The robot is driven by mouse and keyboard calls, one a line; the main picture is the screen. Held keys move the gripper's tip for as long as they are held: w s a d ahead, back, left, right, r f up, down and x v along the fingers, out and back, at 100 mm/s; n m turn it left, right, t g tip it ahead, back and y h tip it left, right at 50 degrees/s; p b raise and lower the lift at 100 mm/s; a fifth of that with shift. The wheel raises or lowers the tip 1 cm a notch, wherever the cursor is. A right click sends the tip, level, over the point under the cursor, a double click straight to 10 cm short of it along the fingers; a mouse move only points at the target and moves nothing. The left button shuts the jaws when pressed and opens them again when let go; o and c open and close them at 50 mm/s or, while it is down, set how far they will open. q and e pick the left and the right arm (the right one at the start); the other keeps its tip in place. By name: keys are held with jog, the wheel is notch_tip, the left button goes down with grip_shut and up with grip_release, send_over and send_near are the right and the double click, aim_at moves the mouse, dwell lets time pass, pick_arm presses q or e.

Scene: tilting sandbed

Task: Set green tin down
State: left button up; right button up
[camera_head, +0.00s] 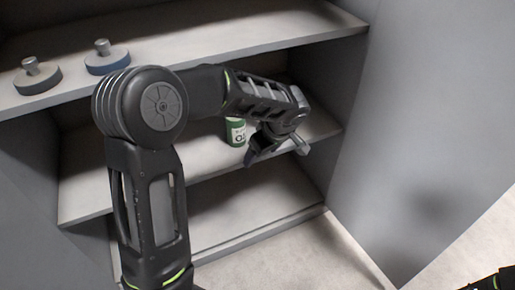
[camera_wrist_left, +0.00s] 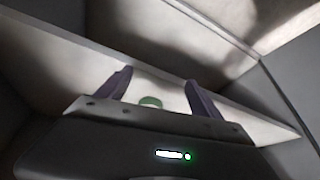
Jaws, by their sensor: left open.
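The green tin (camera_head: 236,131) has a white label and stands upright on the middle shelf (camera_head: 205,164). My arm hides part of it in the head view. My left gripper (camera_head: 278,150) is open and empty, in front and to the right of the tin in that view. In the left wrist view the two dark fingers (camera_wrist_left: 160,92) are spread, and a small green part of the tin (camera_wrist_left: 150,101) shows between them, beyond the gripper body. The gripper appears apart from the tin.
Two round discs with knobs, one grey (camera_head: 38,78) and one blue (camera_head: 107,61), sit on the upper shelf (camera_head: 190,38). A grey side wall (camera_head: 420,110) closes the shelves on the right. The lower shelf (camera_head: 240,205) looks empty where visible. Part of my right arm shows at bottom right.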

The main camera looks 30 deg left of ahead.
dwell(0.7)
pick_arm(q)
jog(key=s+d+f+m+g+h, duration=0.1)
jog(key=s+d+f+m+h, duration=0.35)
jog(key=s+d+f, duration=0.5)
jog(key=s+d+f+m+h, duration=0.4)
jog(key=s+d+f+m, duration=0.15)
jog(key=d+f, duration=0.7)
jog(key=s+f+m, duration=0.1)
jog(key=s+f, duration=0.5)
jog(key=s, duration=0.1)
jog(key=shift+a+m+t, duration=0.15)
jog(key=shift+m+t, duration=0.15)
jog(key=shift+t, duration=0.1)
